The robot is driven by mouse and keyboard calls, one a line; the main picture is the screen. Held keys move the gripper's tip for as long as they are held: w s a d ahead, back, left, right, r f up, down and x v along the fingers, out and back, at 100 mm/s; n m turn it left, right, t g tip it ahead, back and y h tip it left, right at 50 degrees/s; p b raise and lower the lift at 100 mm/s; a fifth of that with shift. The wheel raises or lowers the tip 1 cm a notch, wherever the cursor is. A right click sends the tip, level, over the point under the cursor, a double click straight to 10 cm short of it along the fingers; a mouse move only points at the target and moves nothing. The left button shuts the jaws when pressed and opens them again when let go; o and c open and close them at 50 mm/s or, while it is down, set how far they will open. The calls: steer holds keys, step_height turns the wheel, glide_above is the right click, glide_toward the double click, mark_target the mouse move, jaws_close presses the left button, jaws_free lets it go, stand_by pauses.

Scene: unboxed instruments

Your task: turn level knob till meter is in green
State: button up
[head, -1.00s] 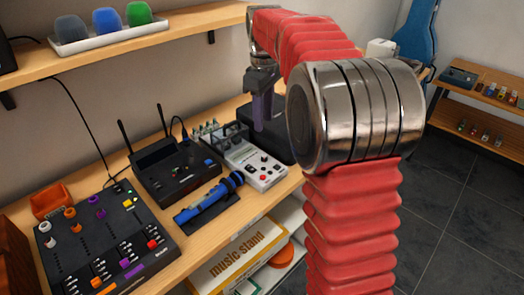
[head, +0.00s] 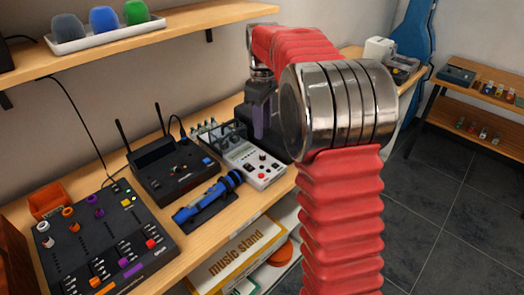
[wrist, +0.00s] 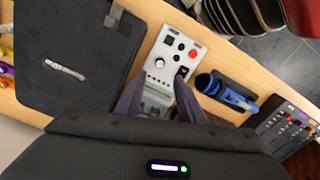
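A white box with knobs and buttons (head: 262,172) stands on the bench between the black receiver and a flat black case. In the wrist view the box (wrist: 172,52) shows a pale round knob (wrist: 160,63), darker knobs and a red button (wrist: 194,53). A pale greenish window (wrist: 154,102) lies between my fingers; it may be the meter, but no needle or green zone can be made out. My gripper (wrist: 158,84) is open, its purple fingers apart over the box, with nothing between the tips. In the head view a finger (head: 261,122) shows behind the box.
A black mixer (head: 100,240), an orange tray (head: 48,200), a black receiver with antennas (head: 172,170) and a blue microphone (head: 208,197) share the bench. A flat black case (wrist: 80,55) lies beside the box. A shelf with coloured foam covers (head: 103,20) hangs above.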

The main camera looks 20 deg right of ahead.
mark_target(262, 154)
step_height(262, 154, down, 10)
steer(key=shift+f, duration=0.15)
stand_by(0.3)
steer(key=shift+c, duration=0.3)
jaws_close()
steer(key=shift+a, duration=0.3)
steer(key=shift+d, duration=0.25)
